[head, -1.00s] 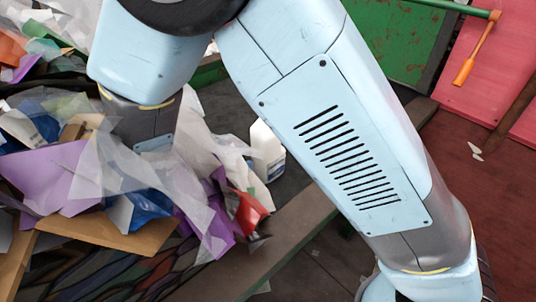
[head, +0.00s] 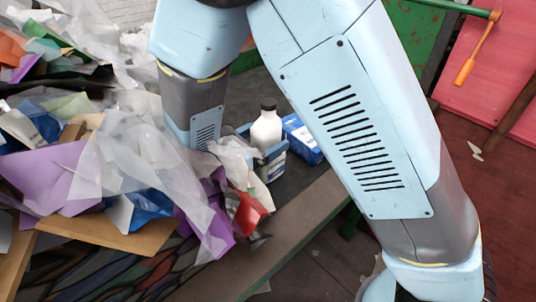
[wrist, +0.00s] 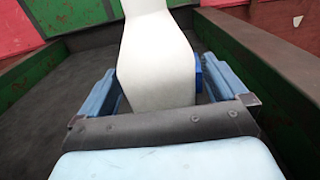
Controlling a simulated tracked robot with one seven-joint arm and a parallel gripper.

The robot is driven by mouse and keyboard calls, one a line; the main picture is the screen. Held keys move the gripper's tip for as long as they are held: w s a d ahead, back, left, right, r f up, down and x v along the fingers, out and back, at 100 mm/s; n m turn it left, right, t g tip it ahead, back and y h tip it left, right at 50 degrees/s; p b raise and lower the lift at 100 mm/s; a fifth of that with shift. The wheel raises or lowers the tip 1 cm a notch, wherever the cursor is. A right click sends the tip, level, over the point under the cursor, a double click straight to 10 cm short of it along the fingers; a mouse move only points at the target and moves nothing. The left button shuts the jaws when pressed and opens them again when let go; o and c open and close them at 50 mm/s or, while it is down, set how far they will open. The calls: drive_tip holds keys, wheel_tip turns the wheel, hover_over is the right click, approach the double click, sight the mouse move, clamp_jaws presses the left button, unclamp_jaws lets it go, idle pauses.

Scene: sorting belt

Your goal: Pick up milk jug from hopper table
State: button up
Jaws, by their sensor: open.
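The milk jug (head: 267,130), white with a dark cap, stands upright on the dark hopper table (head: 318,182), beside the scrap heap. My gripper (head: 262,147) is open, with its blue fingers around the jug's body. In the wrist view the jug (wrist: 156,55) fills the space between the two fingers of my gripper (wrist: 163,88). A small gap shows on the right side; contact on the left is unclear. The jug's top is cut off in the wrist view, and a finger covers part of its body in the head view.
A blue box (head: 303,139) stands close behind the jug to the right. A heap of paper, plastic film and card (head: 90,150) crowds the left. Green walls (wrist: 40,70) edge the table. My arm hides much of the right side.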

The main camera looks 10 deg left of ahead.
drive_tip(key=shift+x, duration=1.15)
drive_tip(key=c, duration=1.3)
